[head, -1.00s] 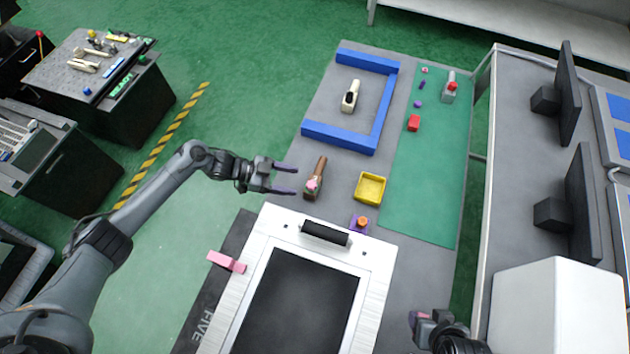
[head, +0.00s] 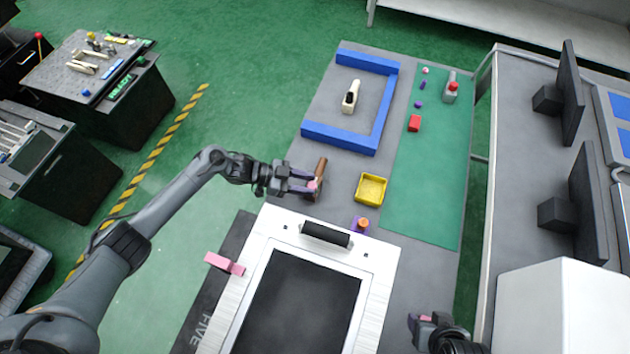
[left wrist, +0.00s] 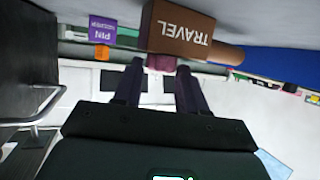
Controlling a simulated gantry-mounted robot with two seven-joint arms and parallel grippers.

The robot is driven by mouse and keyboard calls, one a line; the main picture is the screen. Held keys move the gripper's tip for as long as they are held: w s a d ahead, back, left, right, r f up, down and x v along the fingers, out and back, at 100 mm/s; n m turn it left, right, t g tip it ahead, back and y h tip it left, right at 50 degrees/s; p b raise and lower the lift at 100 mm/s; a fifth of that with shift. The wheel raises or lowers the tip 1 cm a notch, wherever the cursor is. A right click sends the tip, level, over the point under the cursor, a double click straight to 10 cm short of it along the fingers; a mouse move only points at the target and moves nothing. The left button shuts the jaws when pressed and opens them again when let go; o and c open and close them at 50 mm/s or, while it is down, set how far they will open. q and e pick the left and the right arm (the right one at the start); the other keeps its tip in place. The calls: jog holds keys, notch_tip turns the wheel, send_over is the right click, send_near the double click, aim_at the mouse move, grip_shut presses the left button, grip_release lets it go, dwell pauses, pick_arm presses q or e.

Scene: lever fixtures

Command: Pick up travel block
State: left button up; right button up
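The travel block is brown, with a pink handle part, and stands on the grey table in the head view (head: 321,168). In the left wrist view it shows large at the top as a brown block (left wrist: 181,31) with upside-down TRAVEL lettering. My left gripper (head: 314,184) is at the block's pink part. In the left wrist view its two dark fingers (left wrist: 161,78) are apart, with the pink part (left wrist: 161,62) between or just beyond their tips. A firm grip does not show. My right gripper (head: 425,320) is at the bottom, partly seen.
A yellow tray (head: 358,188) stands right of the travel block. A purple PIN block (left wrist: 102,30) with an orange knob is nearby. A blue U-shaped frame (head: 340,137) surrounds a cream block (head: 351,97). A white panel with a black handle (head: 325,235) lies in front.

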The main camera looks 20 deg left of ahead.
pick_arm(q)
grip_shut()
jog(key=shift+r, duration=0.15)
